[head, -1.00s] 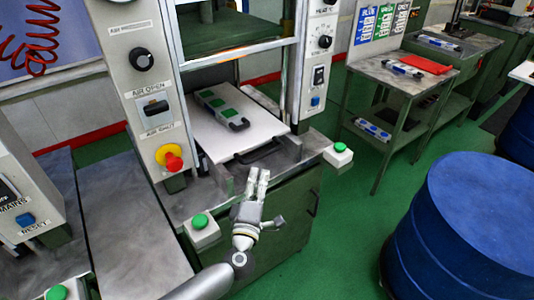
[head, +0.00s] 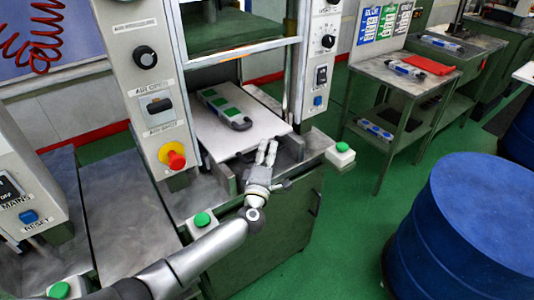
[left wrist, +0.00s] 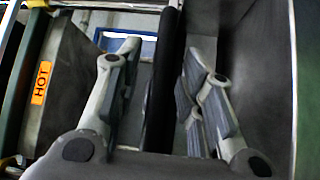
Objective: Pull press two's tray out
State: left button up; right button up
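Press two's tray (head: 252,133) is a pale flat plate in the press opening, its front edge close to the front of the bed. My left gripper (head: 266,152) is at the tray's front edge in the head view and hides most of the handle there. In the left wrist view, the dark handle bar (left wrist: 165,80) runs between the two fingers of the left gripper (left wrist: 160,88), with visible gaps on both sides. The fingers are open around the bar. My right gripper is in neither view.
The press's left panel (head: 150,85) carries a red and yellow stop button (head: 173,157). Green buttons (head: 202,219) flank the bed front. A blue drum (head: 470,225) stands at the right. An orange HOT label (left wrist: 41,83) shows in the left wrist view. Green floor lies between press and drum.

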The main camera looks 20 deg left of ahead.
pick_arm(q)
grip_shut()
jog(key=shift+s, duration=0.1)
